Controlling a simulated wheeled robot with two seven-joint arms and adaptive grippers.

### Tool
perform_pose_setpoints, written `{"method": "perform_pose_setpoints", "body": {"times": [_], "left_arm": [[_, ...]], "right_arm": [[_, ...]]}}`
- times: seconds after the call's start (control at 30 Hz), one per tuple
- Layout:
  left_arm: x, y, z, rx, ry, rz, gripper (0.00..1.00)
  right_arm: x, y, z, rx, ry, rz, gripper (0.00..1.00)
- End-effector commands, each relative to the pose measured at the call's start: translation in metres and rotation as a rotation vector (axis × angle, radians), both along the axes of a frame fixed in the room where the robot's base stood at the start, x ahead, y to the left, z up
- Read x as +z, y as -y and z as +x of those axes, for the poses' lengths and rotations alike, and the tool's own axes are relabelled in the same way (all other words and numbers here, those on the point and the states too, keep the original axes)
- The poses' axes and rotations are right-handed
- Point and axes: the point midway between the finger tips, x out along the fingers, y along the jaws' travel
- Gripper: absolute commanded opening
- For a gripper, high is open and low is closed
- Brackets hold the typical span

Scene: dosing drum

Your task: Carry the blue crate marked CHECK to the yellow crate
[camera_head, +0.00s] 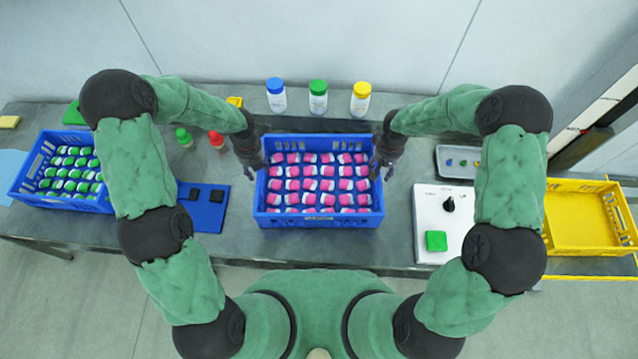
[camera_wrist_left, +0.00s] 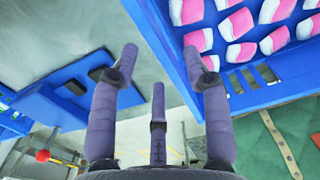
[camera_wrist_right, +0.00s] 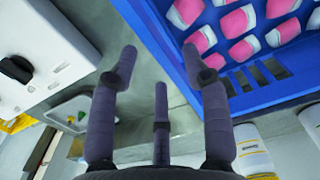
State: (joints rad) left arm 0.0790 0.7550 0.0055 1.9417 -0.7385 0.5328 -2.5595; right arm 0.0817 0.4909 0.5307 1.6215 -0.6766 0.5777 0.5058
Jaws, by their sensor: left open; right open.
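A blue crate (camera_head: 318,221) filled with pink-and-white pieces stands upright on the middle of the bench. A small label shows on its front, too small to read. My left gripper (camera_head: 257,158) is open at its left end wall, and my right gripper (camera_head: 380,160) is open at its right end wall. In the left wrist view (camera_wrist_left: 160,52) and the right wrist view (camera_wrist_right: 159,52), one finger overlaps the crate wall and another is outside it. I cannot tell whether they touch. The yellow crate (camera_head: 590,248) is at the far right and looks empty.
Another blue crate (camera_head: 60,201) with green-and-white pieces is at the left. A blue mat (camera_head: 212,218) with black blocks lies beside the middle crate. Several capped bottles (camera_head: 318,101) stand behind. A white panel (camera_head: 428,205) with a black knob and a grey tray (camera_head: 452,170) lie between middle and yellow crates.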

Motion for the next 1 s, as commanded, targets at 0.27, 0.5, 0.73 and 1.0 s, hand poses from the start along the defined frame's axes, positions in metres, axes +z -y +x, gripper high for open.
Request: {"method": "perform_pose_setpoints", "body": {"times": [0.27, 0.5, 0.73, 1.0], "left_arm": [[-0.03, 0.0, 0.0, 0.0, 0.0, 0.0, 0.48], [-0.034, 0.0, 0.0, -0.001, 0.001, 0.0, 0.48], [-0.034, 0.0, 0.0, -0.001, 0.001, 0.0, 0.31], [-0.034, 0.0, 0.0, -0.001, 0.001, 0.0, 0.0]], "right_arm": [[-0.029, 0.0, 0.0, -0.001, 0.0, 0.0, 0.48], [-0.034, 0.0, 0.001, 0.0, 0.002, 0.0, 0.48], [-0.034, 0.0, 0.0, 0.0, 0.001, 0.0, 0.31], [-0.034, 0.0, 0.0, 0.0, 0.001, 0.0, 0.0]]}}
